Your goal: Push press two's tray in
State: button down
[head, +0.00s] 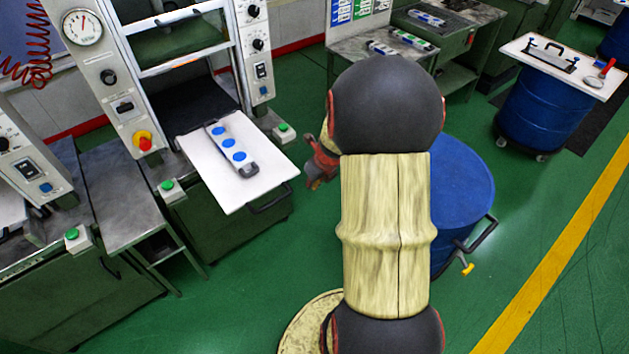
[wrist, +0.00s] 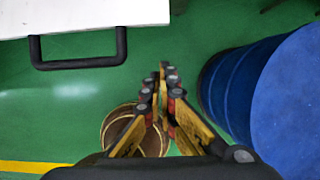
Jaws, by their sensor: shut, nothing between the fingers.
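A white tray (head: 205,172) sticks out from the front of the press (head: 115,85) at centre-left in the head view. It carries a grey mould (head: 246,168) with 3 blue round fills. A black handle (head: 268,202) is on the tray's front edge. My gripper (head: 318,172) is to the right of the tray, apart from it and partly hidden by my arm. In the wrist view my gripper (wrist: 163,70) is shut and empty. The tray's edge (wrist: 85,15) and its handle (wrist: 78,64) show at upper left there, clear of the fingers.
A blue drum (head: 460,190) stands right of my arm; it also shows in the wrist view (wrist: 285,95). Another press (head: 28,165) is at the left edge. Green button boxes (head: 170,190) flank the tray. Green floor is open in front of the tray.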

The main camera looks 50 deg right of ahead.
jog(key=w, duration=0.1)
jog(key=w+f, duration=0.1)
jog(key=w, duration=0.1)
jog(key=w+d+b, duration=0.1)
jog(key=shift+w+f, duration=0.35)
jog(key=shift+f, duration=0.05)
